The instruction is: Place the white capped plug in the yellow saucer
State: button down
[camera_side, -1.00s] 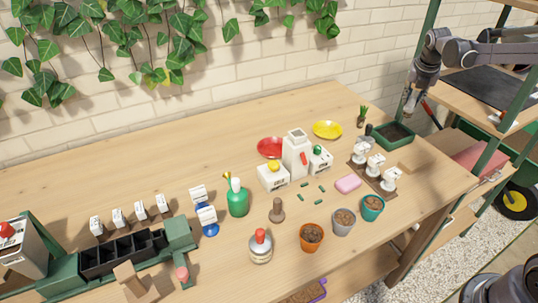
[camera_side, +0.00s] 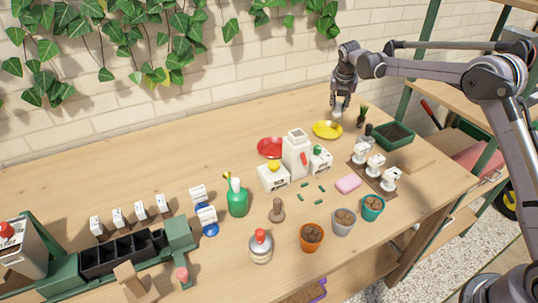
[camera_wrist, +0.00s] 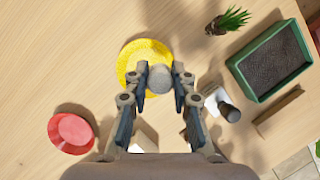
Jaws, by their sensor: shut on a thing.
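The yellow saucer (camera_side: 325,131) lies on the table near the wall. My gripper (camera_side: 339,106) is above it, toward its right side in the side view. In the wrist view my gripper (camera_wrist: 164,82) is shut on the white capped plug (camera_wrist: 160,77), which looks like a pale grey round top from here. The plug overlaps the lower right part of the yellow saucer (camera_wrist: 130,57) in that view. In the side view the plug is small and hard to separate from the fingers, with space below it.
A small plant (camera_side: 362,115) and a green soil tray (camera_side: 394,134) stand to the right. White boxes and several pots stand nearer the front.

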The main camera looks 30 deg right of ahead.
jog(key=shift+w+a+f, duration=0.25)
jog(key=shift+a+f, duration=0.05)
jog(key=shift+f, duration=0.6)
jog(key=shift+w+a+f, duration=0.25)
jog(key=shift+a+f, duration=0.1)
jog(key=shift+f, duration=0.55)
jog(key=shift+w+a+f, duration=0.25)
jog(key=shift+a+f, duration=0.05)
jog(key=shift+f, duration=0.6)
jog(key=shift+f, duration=0.15)
jog(key=c, duration=1.1)
grip_release()
